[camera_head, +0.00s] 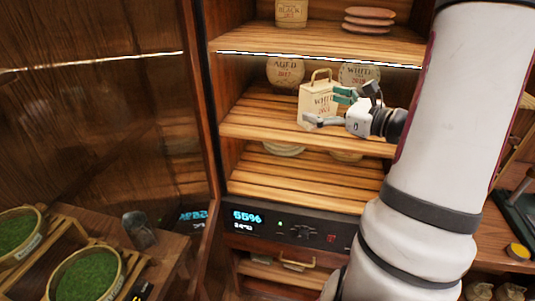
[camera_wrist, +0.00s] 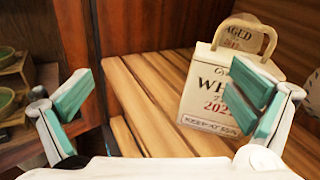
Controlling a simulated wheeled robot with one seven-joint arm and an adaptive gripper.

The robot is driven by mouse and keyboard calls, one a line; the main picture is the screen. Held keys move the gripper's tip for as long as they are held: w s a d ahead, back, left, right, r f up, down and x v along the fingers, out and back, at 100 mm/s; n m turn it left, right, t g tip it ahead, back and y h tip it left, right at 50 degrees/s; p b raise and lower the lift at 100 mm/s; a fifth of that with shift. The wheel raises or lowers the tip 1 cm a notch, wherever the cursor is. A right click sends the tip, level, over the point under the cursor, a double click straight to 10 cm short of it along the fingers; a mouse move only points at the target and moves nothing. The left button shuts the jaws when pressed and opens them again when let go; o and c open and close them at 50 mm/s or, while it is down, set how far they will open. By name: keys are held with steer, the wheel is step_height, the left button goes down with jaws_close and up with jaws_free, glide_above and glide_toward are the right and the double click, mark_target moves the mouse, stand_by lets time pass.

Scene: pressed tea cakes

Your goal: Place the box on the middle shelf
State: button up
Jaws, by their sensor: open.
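The box (camera_head: 317,100) is cream, with a brown loop handle and a "WHITE" label. It stands upright near the front of the middle shelf (camera_head: 255,123). My gripper (camera_head: 329,108) is open at the box's right and front side in the head view. In the wrist view, the open gripper (camera_wrist: 168,98) has teal finger pads spread wide. The box (camera_wrist: 205,98) is behind the right finger, which hides part of its label. The bare slats of the shelf (camera_wrist: 150,100) show between the fingers. Whether a finger touches the box cannot be told.
Round tea cakes, one labelled "AGED" (camera_head: 285,73) and one "WHITE" (camera_head: 359,76), stand behind on the middle shelf. The upper shelf (camera_head: 315,42) is above my gripper. The cabinet's left side wall (camera_wrist: 124,27) is near. Green-filled round trays (camera_head: 85,276) stand at lower left.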

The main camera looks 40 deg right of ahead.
steer(key=w+a+r+n+g+y, duration=0.15)
steer(key=a+n+g+y, duration=0.55)
steer(key=a, duration=0.9)
steer(key=s+a+n+g+h, duration=0.1)
steer(key=s+a+n+g, duration=0.25)
steer(key=a+n, duration=0.3)
steer(key=s+a+n+g, duration=0.2)
steer(key=s+a+n, duration=0.25)
steer(key=a, duration=0.25)
steer(key=s+r+n+h, duration=0.1)
steer(key=s+n+h, duration=0.2)
steer(key=n, duration=0.4)
steer(key=s+r+n+t+h, duration=0.1)
steer(key=s+n+h, duration=0.3)
steer(key=n, duration=0.3)
steer(key=shift+d+n+h, duration=0.2)
steer(key=shift+n+h, duration=0.2)
steer(key=shift+h, duration=0.4)
